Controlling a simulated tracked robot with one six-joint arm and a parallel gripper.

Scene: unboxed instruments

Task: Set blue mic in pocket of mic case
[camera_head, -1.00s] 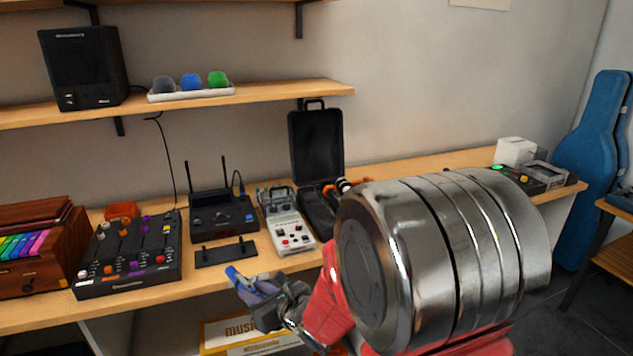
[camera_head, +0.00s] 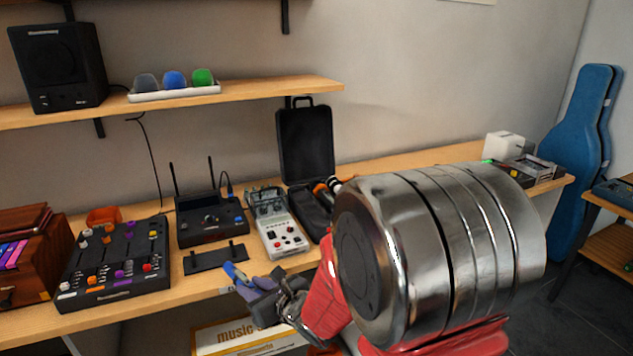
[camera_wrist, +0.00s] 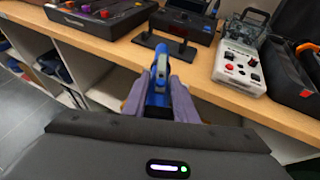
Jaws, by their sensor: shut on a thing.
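The blue mic (camera_head: 235,275) is held in my gripper (camera_head: 256,287), in front of the workbench's front edge. In the wrist view the blue mic (camera_wrist: 159,75) stands up between the two fingers of my gripper (camera_wrist: 160,100), which are shut on it. The mic case (camera_head: 307,165) stands open on the bench, its black lid upright against the wall. Its base (camera_head: 309,207) holds something with an orange part and a black-and-white part; my arm hides the right side. The case base also shows at the right of the wrist view (camera_wrist: 290,75). The pockets cannot be made out clearly.
A black two-post stand (camera_head: 216,257) lies near the bench's front edge. Behind it is a receiver with antennas (camera_head: 210,220). A white device with knobs (camera_head: 277,225) stands between it and the case. A mixer (camera_head: 115,263) is at left. A shelf (camera_head: 240,93) hangs above.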

